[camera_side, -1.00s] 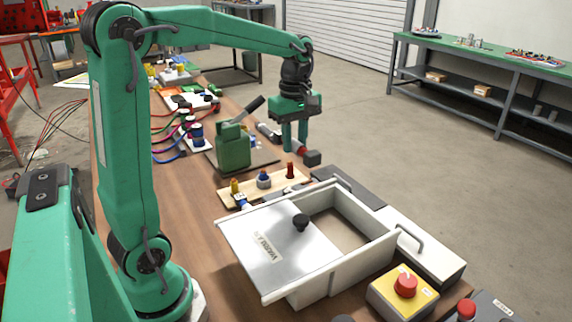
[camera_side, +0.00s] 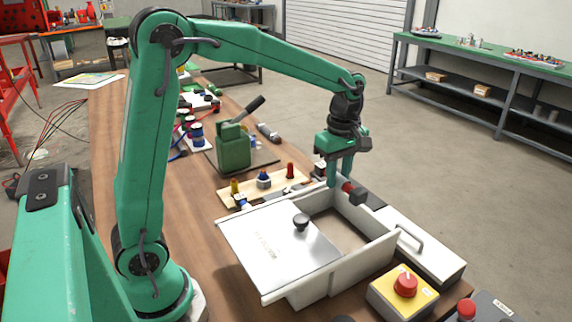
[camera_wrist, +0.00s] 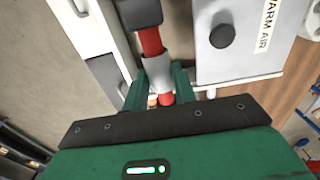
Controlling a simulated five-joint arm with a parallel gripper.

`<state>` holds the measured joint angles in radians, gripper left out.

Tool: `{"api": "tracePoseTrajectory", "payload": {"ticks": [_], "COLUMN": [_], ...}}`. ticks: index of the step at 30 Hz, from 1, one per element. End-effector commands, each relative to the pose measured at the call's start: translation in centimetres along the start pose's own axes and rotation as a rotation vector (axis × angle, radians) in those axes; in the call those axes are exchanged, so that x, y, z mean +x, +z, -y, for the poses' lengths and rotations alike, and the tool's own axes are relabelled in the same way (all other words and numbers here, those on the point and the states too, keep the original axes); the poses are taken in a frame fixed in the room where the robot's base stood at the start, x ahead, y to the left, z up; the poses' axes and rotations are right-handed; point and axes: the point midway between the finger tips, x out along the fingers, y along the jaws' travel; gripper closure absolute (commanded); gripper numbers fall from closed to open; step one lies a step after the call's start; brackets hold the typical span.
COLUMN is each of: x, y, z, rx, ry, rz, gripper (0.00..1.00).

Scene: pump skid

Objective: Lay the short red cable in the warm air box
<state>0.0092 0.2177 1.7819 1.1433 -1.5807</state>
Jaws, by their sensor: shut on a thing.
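My gripper (camera_side: 340,184) is shut on the short red cable (camera_side: 347,187), which has a black end block hanging out toward the right. In the wrist view the cable (camera_wrist: 151,42) runs up from between my fingers (camera_wrist: 158,88), with a grey sleeve at the grip and the black block at the top. The white warm air box (camera_side: 380,247) stands below, its grey lid (camera_side: 275,245) with a black knob slid to the left, so its right part is open. My gripper and the cable are at the box's far edge; their exact height above it is unclear.
A wooden block (camera_side: 225,196) with coloured plugs stands just left of the gripper. A green lever press (camera_side: 234,148) is behind it. A white drawer unit (camera_side: 430,250) with a handle and a yellow box with a red button (camera_side: 404,285) lie to the right.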

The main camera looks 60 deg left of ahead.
Motion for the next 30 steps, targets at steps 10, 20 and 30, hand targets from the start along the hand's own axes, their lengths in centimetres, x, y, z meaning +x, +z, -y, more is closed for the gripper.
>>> {"api": "tracePoseTrajectory", "payload": {"ticks": [10,20,30], "x": [0.4,2.3,5.2], "y": [0.0,0.0,0.0], "z": [0.0,0.0,0.0], "rx": [0.0,0.0,0.0], "ry": [0.001,-0.001,0.0], "rz": [0.0,0.0,0.0], "gripper": [0.91,0.91,0.91]}}
